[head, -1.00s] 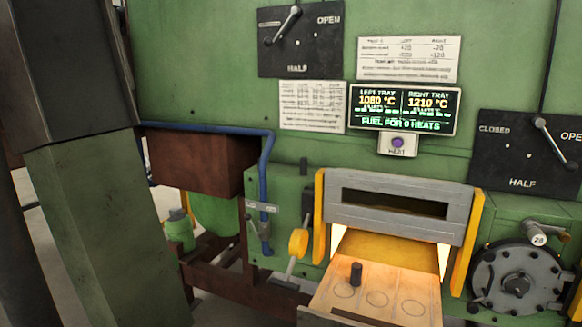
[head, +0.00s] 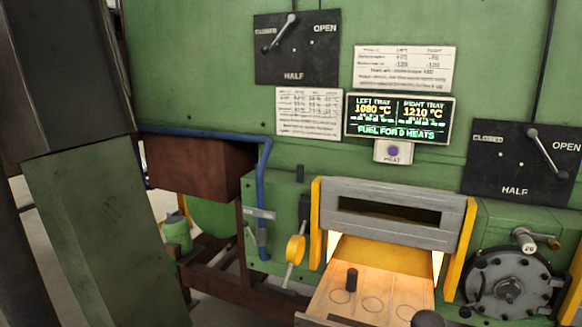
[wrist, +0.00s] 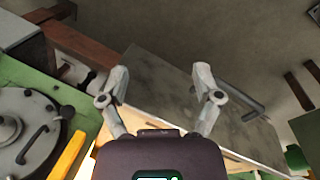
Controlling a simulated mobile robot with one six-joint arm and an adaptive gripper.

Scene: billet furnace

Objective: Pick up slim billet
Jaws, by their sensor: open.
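The other two circles that show on the tray are bare. My gripper (wrist: 162,73) shows in the wrist view with its two fingers spread apart and nothing between them. I cannot make out the billet in the wrist view.
The raised grey furnace door (head: 395,208) hangs above the tray between yellow side posts (head: 316,222). A round bolted flange (head: 508,288) is at right. A yellow-knobbed lever (head: 295,250) stands left of the tray. The display (head: 400,116) reads left 1080 °C, right 1210 °C.

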